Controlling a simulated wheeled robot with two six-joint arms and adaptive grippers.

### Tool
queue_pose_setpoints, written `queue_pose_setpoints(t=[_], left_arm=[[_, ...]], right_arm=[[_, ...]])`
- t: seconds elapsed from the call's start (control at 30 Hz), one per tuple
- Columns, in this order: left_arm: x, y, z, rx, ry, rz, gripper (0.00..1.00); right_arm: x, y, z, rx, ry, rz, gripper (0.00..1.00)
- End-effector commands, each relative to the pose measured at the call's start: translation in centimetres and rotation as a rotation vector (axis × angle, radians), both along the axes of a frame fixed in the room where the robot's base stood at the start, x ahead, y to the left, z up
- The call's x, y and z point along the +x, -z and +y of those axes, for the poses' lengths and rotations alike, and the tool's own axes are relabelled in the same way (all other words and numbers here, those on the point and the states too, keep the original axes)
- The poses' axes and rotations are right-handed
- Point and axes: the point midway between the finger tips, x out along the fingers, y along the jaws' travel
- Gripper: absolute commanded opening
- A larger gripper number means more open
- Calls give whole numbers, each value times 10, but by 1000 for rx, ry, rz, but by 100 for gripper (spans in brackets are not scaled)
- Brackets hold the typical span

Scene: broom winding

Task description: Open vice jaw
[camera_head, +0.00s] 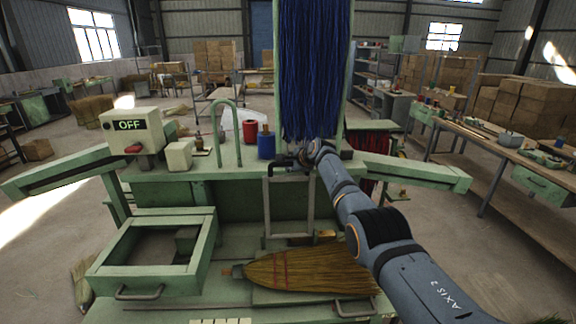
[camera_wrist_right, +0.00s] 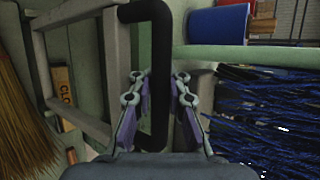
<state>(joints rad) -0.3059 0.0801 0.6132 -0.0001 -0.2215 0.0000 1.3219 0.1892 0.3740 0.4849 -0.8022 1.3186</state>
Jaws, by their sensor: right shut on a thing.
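A grey metal frame (camera_head: 268,210), which looks like the vice jaw, stands upright at the middle of the green bench front. A black bar handle (camera_wrist_right: 160,28) is joined to the frame (camera_wrist_right: 80,18) in the right wrist view. My right gripper (camera_wrist_right: 159,98) has its fingers on both sides of this handle and is shut on it. In the head view my right gripper (camera_head: 293,163) is small and dark at the top of the frame, below the blue bristles. A label with partly hidden letters "CLO" (camera_wrist_right: 65,84) is behind the frame. My left gripper is not in view.
A straw broom (camera_head: 305,270) lies on the lower shelf, below the frame. An open green drawer (camera_head: 145,268) juts out at the left. Blue bristles (camera_head: 308,70) hang above the bench. A switch box reading OFF (camera_head: 130,126), a red pot (camera_head: 250,131) and a blue pot (camera_head: 266,146) stand on top.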

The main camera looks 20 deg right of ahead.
Motion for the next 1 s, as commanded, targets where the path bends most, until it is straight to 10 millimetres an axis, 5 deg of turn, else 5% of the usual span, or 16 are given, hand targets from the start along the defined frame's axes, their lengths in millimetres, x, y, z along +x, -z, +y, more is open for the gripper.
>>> queue_pose_setpoints(t=[0.27, 0.3, 0.5, 1.0], left_arm=[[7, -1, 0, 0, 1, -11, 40], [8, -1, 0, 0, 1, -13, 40], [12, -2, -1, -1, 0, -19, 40], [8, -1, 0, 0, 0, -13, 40]], right_arm=[[2, -7, 0, 0, 1, -12, 0], [2, -7, 0, 1, 1, -12, 13], [1, -5, 0, 0, 1, -9, 39], [-5, -5, -2, -1, -1, -4, 39]])
